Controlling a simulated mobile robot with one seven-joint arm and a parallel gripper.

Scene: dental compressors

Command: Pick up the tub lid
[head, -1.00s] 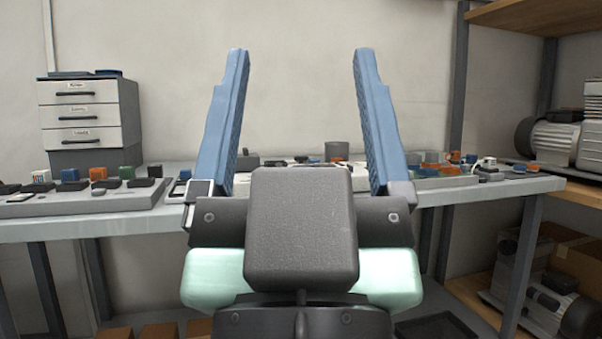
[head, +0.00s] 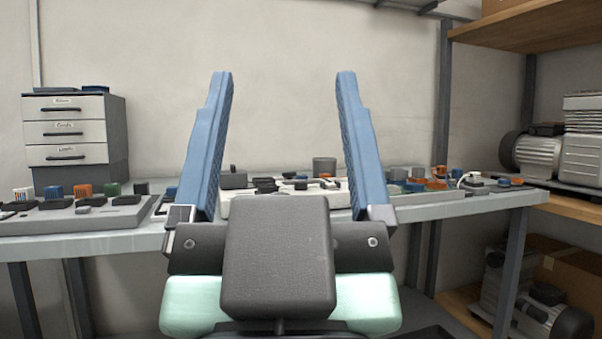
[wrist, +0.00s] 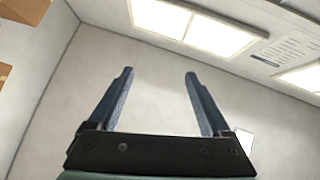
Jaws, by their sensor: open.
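My gripper (head: 277,145) is open and empty, its two blue fingers pointing up in front of the bench in the head view. In the wrist view my gripper (wrist: 158,95) is also open, with only wall and ceiling lights beyond it. I cannot make out a separate tub lid; the small items around the tub are too small to tell apart, and my gripper hides part of the bench.
The grey bench (head: 130,240) carries several small blue, orange, green and black parts. A drawer unit (head: 70,132) stands at the back left. At right, wooden shelves (head: 530,40) hold a compressor (head: 540,155) and a cardboard box (head: 565,270). The space above the bench is clear.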

